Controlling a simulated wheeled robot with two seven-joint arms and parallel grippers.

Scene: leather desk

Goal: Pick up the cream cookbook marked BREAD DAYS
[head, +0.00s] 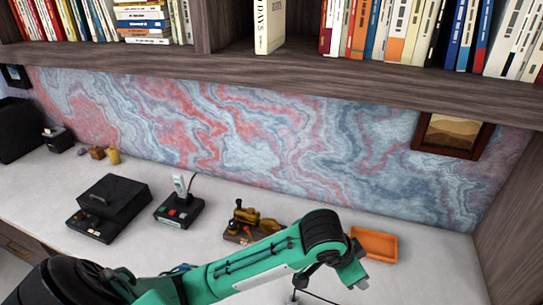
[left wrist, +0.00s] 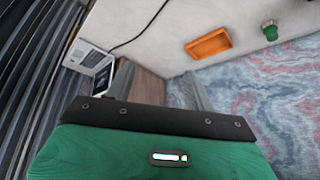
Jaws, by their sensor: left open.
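The cream book (head: 270,25) stands upright, alone, in the shelf's middle section in the head view. Its spine shows "DAYS"; its upper part is cut off by the top edge. My left arm crosses the lower part of the head view, well below the book, and its fingertips are not clear there. In the left wrist view my left gripper (left wrist: 160,85) has its two fingers apart with nothing held between them. The book does not show in that view. My right gripper is in neither view.
The wooden shelf edge (head: 230,66) runs above the desk. Rows of books flank the cream one, with gaps beside it. On the desk are a black device (head: 108,205), a button box (head: 180,213), a brown wooden object (head: 247,225) and an orange tray (head: 374,245).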

